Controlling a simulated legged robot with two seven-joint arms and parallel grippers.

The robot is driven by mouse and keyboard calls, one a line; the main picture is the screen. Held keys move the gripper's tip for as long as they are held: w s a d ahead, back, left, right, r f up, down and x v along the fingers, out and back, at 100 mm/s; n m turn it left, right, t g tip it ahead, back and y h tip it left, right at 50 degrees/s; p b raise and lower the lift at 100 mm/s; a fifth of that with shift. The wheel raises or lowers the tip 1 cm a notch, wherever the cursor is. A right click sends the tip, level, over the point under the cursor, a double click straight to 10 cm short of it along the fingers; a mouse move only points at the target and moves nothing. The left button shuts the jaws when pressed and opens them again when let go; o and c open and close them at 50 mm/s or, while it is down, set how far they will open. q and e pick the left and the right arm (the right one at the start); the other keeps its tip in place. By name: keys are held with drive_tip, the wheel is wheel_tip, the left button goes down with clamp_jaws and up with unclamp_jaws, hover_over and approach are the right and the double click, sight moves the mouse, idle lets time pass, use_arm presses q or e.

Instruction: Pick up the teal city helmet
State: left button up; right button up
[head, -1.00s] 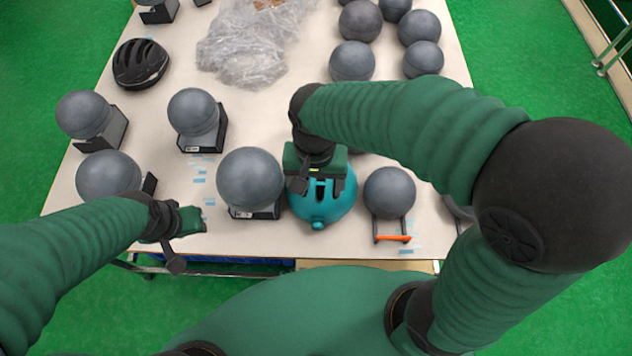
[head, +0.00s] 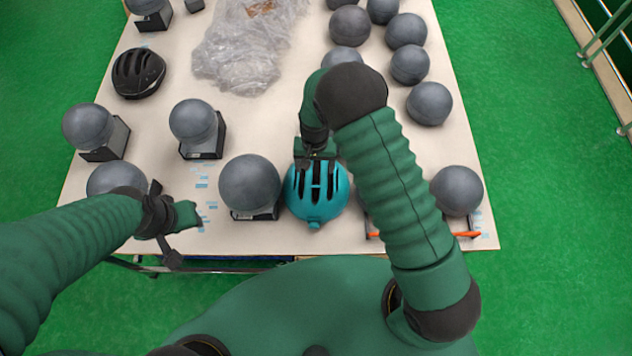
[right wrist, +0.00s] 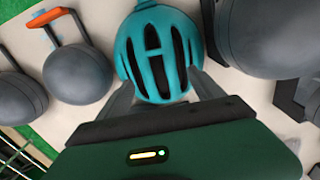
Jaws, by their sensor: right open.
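The teal city helmet (head: 316,192) sits on the table near its front edge, with dark vent slots on top. My right gripper (head: 316,158) is at the helmet's far end in the head view. In the right wrist view the helmet (right wrist: 158,52) lies ahead of the open gripper (right wrist: 165,88), its near end between the two fingers. I cannot tell whether the fingers touch it. My left gripper (head: 188,216) hangs over the table's front left, apart from the helmet; its jaw state is unclear.
A grey ball on a stand (head: 250,184) is close to the helmet's left. Another grey ball (head: 457,190) and orange-handled stands (head: 467,234) are at the right. A black helmet (head: 138,73) and crumpled plastic (head: 245,55) lie farther back on the table (head: 245,118).

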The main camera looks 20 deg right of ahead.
drive_tip(key=f, duration=0.1)
drive_tip(key=f+p, duration=0.1)
drive_tip(key=f, duration=0.1)
drive_tip(key=f+p, duration=0.1)
drive_tip(key=f, duration=0.1)
drive_tip(key=shift+w+d+f, duration=0.2)
drive_tip(key=shift+d, duration=0.1)
drive_tip(key=c, duration=1.7)
